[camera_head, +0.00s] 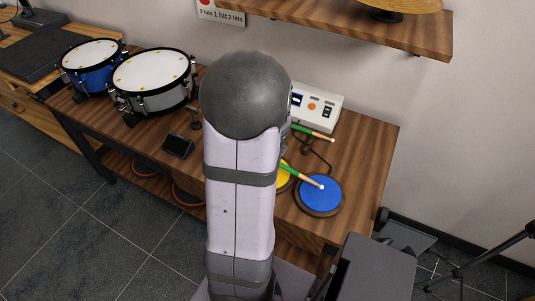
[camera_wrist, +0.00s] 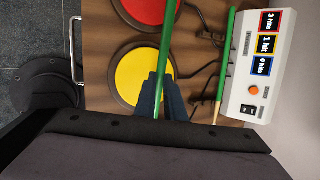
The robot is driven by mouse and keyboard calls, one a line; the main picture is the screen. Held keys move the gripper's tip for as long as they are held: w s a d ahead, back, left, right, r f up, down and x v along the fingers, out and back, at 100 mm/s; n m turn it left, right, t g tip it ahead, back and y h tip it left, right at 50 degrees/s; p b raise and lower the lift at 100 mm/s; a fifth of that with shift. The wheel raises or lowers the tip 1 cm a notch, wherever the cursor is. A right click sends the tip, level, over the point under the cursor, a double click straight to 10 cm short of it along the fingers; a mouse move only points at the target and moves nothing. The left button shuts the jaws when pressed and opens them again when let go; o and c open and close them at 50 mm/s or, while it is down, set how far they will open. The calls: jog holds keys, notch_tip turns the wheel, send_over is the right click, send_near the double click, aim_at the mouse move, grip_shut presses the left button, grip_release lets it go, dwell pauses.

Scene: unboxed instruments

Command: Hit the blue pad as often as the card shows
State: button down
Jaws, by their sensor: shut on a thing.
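The blue pad (camera_head: 317,199) lies on the wooden table in the head view; the wrist view does not show it. My gripper (camera_wrist: 160,98) is shut on a green drumstick (camera_wrist: 167,40) in the wrist view; my arm hides the gripper in the head view. The stick's pale tip (camera_head: 321,187) appears over the blue pad; I cannot tell whether it touches. The wall card (camera_head: 221,13), cut by the top edge, reads "3 hits", "1 hit", "2 hits". The white box (camera_wrist: 262,60) reads red "3 hits", yellow "1 hit", blue "0 hits".
The yellow pad (camera_wrist: 130,75) and red pad (camera_wrist: 145,8) lie on the table. A second green stick (camera_wrist: 230,45) lies beside the box. Two drums (camera_head: 152,80) stand at the left, with a small dark device (camera_head: 177,145) nearby. A wall shelf (camera_head: 350,28) hangs above.

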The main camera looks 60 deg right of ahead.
notch_tip(320, 180, down, 2)
jog(key=shift+f+b, duration=0.25)
jog(key=shift+b, duration=0.35)
notch_tip(320, 180, up, 5)
jog(key=p, duration=0.5)
jog(key=shift+r, duration=0.2)
jog(key=shift+f+p, duration=0.15)
jog(key=shift+p, duration=0.15)
dwell(0.4)
dwell(0.4)
notch_tip(320, 180, down, 5)
jog(key=b, duration=0.5)
jog(key=shift+d+f, duration=0.1)
jog(key=shift+f, duration=0.1)
notch_tip(320, 180, up, 5)
jog(key=p, duration=0.5)
jog(key=shift+r, duration=0.1)
